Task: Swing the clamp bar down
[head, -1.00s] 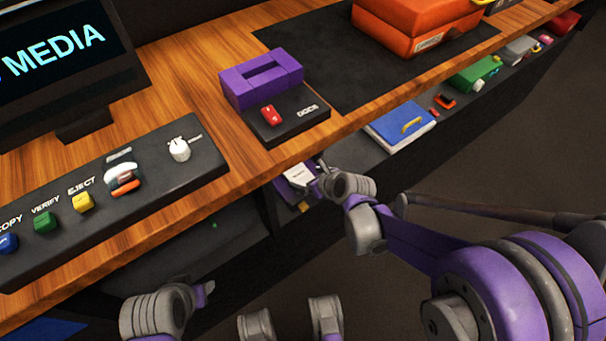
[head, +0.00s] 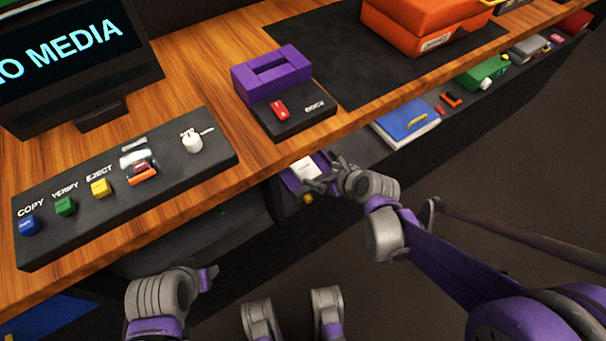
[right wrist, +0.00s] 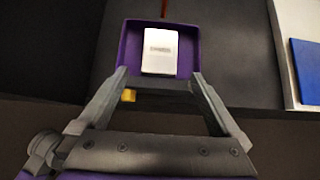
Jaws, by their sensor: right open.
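No part is clearly recognisable as the clamp bar. A purple dock (head: 272,74) stands on the wooden desk, on a black base with a red control (head: 280,108). A purple tray (head: 292,181) with a white label lies in the shelf below; it also shows in the right wrist view (right wrist: 187,41). My right gripper (head: 322,180) is open at the tray's front. In the right wrist view its fingers (right wrist: 158,80) reach to either side of the tray's near edge; contact is unclear. My left gripper (head: 208,278) is low at left, its jaws unclear.
A black panel (head: 75,235) carries COPY, VERIFY and EJECT buttons, a switch (head: 141,170) and a white knob (head: 191,140). A monitor (head: 70,50) stands behind it. An orange case (head: 415,25) sits on a dark mat. A blue item (head: 405,120) is on the shelf.

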